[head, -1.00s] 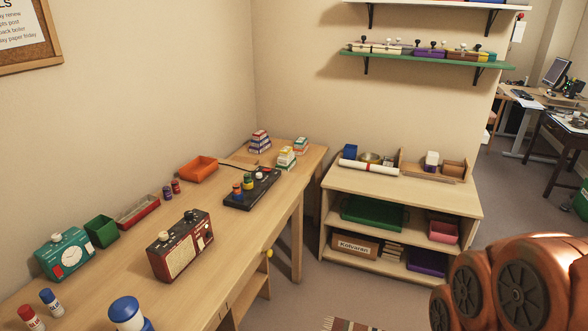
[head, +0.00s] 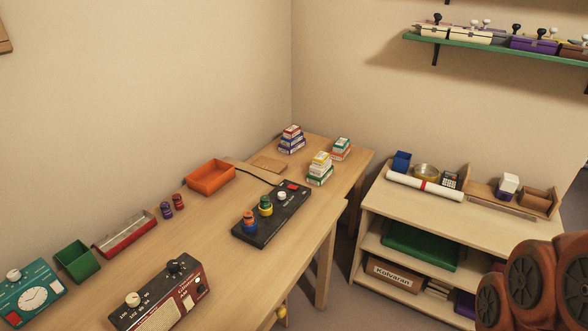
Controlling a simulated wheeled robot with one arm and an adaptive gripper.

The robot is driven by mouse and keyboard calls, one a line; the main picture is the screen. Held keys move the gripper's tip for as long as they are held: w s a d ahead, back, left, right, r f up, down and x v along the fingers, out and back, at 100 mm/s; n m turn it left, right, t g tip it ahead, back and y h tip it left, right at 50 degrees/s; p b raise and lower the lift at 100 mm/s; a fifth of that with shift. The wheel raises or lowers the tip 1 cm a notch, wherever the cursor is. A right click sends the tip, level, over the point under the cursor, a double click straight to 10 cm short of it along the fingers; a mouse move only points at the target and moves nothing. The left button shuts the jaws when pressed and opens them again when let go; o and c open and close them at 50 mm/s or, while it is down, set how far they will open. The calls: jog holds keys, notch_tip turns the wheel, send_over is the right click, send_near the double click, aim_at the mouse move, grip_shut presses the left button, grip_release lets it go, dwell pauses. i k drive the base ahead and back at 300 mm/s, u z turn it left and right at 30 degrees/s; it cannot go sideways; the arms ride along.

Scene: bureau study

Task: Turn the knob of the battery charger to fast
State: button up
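The likely battery charger is a long black box (head: 262,228) lying on the wooden desk, left of the far desk corner. A blue-and-orange cylinder (head: 249,222) and a green-and-yellow cylinder (head: 265,205) stand on it. Towards its far end are a small pale knob (head: 281,196) and a red part (head: 293,186). The knob's setting and any labels are too small to read. My gripper is not in view; only copper-coloured parts of my arm show at the lower right, well apart from the charger.
On the desk (head: 222,243) stand a dark red radio (head: 160,297), a teal device with a dial (head: 30,292), a green bin (head: 77,261), an orange tray (head: 209,178) and small box stacks (head: 319,169). A low shelf unit (head: 424,208) stands right, a wall shelf (head: 480,44) above.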

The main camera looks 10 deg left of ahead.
aim_at(281, 196)
jog(key=i, duration=0.8)
jog(key=u, duration=2.45)
